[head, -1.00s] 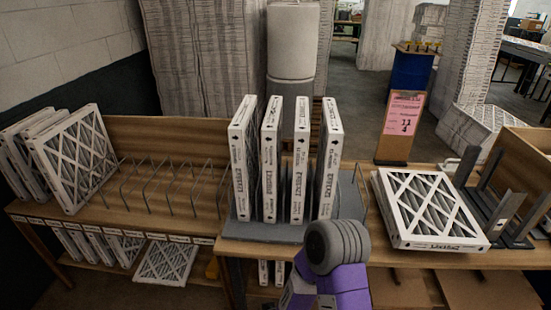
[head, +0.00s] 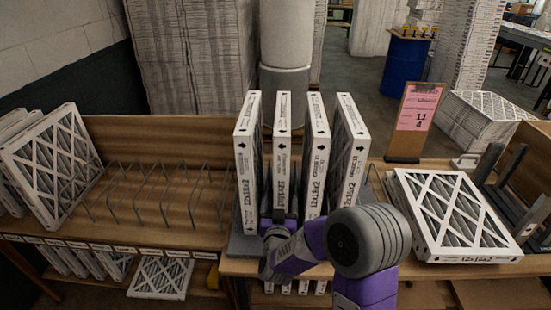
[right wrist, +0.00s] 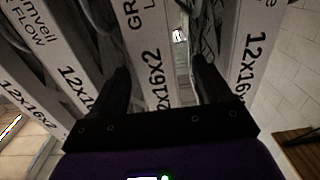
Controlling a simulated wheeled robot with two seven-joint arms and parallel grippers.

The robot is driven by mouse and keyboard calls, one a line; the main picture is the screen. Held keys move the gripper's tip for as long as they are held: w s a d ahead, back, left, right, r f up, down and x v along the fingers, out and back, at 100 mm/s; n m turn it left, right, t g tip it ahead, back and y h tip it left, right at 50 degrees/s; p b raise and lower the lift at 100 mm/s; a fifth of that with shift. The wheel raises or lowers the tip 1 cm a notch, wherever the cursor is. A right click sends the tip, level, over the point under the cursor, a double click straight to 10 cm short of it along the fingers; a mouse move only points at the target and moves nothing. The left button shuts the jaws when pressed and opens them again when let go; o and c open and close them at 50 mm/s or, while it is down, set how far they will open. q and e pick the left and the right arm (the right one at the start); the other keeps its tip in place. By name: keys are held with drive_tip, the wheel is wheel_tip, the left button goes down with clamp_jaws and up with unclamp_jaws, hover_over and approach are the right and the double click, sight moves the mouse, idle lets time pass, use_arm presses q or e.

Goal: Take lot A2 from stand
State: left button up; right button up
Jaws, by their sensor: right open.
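Several white-framed filters stand upright in a row on the grey stand (head: 237,245) in the head view. The second filter from the left (head: 282,150) has my right gripper (head: 279,216) low at its front edge. In the right wrist view, the open fingers of that gripper (right wrist: 161,82) lie either side of this filter's printed edge (right wrist: 150,45); contact cannot be told. Its neighbours are the leftmost filter (head: 246,165) and the third filter (head: 316,150). No A2 mark is readable. My left gripper is out of view.
An empty wire rack (head: 160,195) is on the left, beside leaning filters (head: 50,165). A flat filter (head: 455,220) lies on the right of the table. A clipboard with a pink sheet (head: 417,110) stands behind it. Gaps between the standing filters are narrow.

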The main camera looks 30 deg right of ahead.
drive_tip(key=shift+w+d+r, duration=0.15)
drive_tip(key=shift+w+d, duration=0.3)
drive_tip(key=shift+d, duration=0.1)
drive_tip(key=x, duration=0.5)
drive_tip(key=shift+a+r+b, duration=0.1)
drive_tip(key=shift+r+b, duration=0.05)
drive_tip(key=shift+b, duration=0.2)
drive_tip(key=shift+c, duration=0.3)
